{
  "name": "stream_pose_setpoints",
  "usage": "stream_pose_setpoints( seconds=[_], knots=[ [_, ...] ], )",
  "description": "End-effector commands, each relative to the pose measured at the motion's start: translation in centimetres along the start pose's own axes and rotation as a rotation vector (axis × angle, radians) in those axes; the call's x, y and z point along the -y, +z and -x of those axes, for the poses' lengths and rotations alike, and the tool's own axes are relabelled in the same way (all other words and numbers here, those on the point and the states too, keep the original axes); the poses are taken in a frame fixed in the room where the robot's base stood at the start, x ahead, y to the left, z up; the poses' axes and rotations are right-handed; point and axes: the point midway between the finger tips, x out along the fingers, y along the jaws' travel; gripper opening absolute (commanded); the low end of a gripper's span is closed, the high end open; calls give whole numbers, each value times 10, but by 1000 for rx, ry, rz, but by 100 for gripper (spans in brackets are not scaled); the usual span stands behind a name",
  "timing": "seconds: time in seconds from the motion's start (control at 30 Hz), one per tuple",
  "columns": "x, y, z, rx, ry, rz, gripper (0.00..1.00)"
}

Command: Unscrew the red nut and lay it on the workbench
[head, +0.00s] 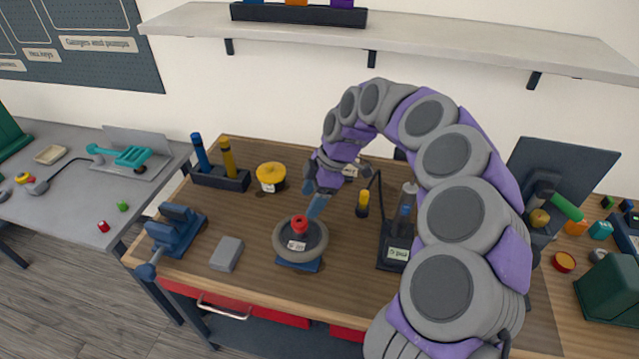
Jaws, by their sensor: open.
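The red nut (299,223) sits upright at the centre of a round grey wheel-like part (284,249), which rests on a small blue base on the wooden workbench (222,198). A small white label shows on the wheel in front of the nut. My gripper (317,205) is open and points downward, just above and to the right of the nut. I see no contact between the fingers and the nut. The fingertips are small in this view, and the gap between them is hard to make out.
A yellow round part (270,175) and a holder with blue and yellow handles (222,178) stand behind. A blue vise (174,228) and grey block (227,254) lie left. A black stand (396,250) is right. Bare wood lies between the holder and the wheel.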

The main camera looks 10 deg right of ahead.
Motion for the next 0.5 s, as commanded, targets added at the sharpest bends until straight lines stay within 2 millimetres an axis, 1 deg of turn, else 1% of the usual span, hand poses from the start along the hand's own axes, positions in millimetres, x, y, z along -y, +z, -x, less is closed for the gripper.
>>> stream_pose_setpoints(
  seconds=[0.03,0.3,0.4,0.5],
  knots=[
    [1,0,-12,0,-4,0,68],
    [0,0,-56,2,-2,1,68],
    [0,0,-67,2,-1,1,68],
    [0,0,-74,1,-1,0,68]
  ],
)
